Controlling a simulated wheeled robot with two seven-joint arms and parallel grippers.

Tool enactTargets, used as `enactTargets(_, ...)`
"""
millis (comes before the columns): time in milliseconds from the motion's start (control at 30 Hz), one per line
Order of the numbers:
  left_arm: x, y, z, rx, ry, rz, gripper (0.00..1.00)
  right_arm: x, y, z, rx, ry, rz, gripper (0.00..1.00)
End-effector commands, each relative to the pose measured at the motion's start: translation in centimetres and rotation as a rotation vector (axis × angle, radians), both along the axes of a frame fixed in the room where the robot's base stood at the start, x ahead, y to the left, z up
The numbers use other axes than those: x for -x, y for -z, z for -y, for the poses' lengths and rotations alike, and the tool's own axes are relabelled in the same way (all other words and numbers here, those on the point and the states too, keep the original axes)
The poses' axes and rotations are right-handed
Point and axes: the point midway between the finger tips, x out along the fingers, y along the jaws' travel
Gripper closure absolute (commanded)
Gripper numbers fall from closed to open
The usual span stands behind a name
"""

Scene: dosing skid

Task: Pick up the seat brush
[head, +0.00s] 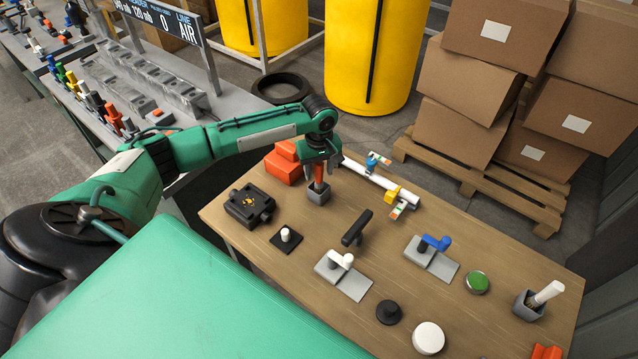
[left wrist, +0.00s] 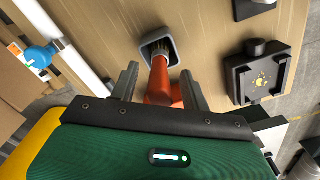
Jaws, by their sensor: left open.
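A brush with an orange-red handle (head: 319,187) stands in a small grey holder (head: 317,197) near the back of the wooden table. In the left wrist view the orange handle (left wrist: 160,82) rises from the grey holder (left wrist: 172,46), with its lower end inside. My left gripper (head: 320,170) is right over it, pointing down. Its two fingers (left wrist: 158,80) are open, one on each side of the handle, with gaps visible. A white-handled tool (head: 548,292) stands in another grey holder (head: 527,306) at the right. My right gripper is not in view.
Orange-red boxes (head: 284,163) and a black fixture (head: 249,206) are close to the left gripper. A white pipe with valves (head: 378,181) lies just right of it. Valve handles, caps and discs occupy the front of the table (head: 470,227).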

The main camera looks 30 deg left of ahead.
Motion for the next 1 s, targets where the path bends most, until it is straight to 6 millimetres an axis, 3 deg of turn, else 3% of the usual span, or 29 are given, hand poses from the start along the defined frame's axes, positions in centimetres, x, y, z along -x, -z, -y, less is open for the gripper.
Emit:
enactTargets(67, 0.0, 0.0, 0.0, 0.000, 0.000, 0.000, 0.55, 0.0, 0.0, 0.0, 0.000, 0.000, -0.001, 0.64)
enactTargets(300, 0.0, 0.0, 0.0, 0.000, 0.000, 0.000, 1.00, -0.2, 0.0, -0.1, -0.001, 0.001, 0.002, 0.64)
enactTargets(733, 0.0, -0.9, 0.0, 0.001, 0.000, 0.001, 1.00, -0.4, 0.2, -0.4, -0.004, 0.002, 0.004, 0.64)
enactTargets(867, -0.1, -2.4, 0.0, 0.000, -0.001, 0.003, 1.00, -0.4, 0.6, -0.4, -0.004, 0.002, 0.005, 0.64)
enactTargets(1000, -0.1, -5.2, 0.0, 0.002, 0.001, 0.005, 1.00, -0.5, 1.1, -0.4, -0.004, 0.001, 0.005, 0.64)
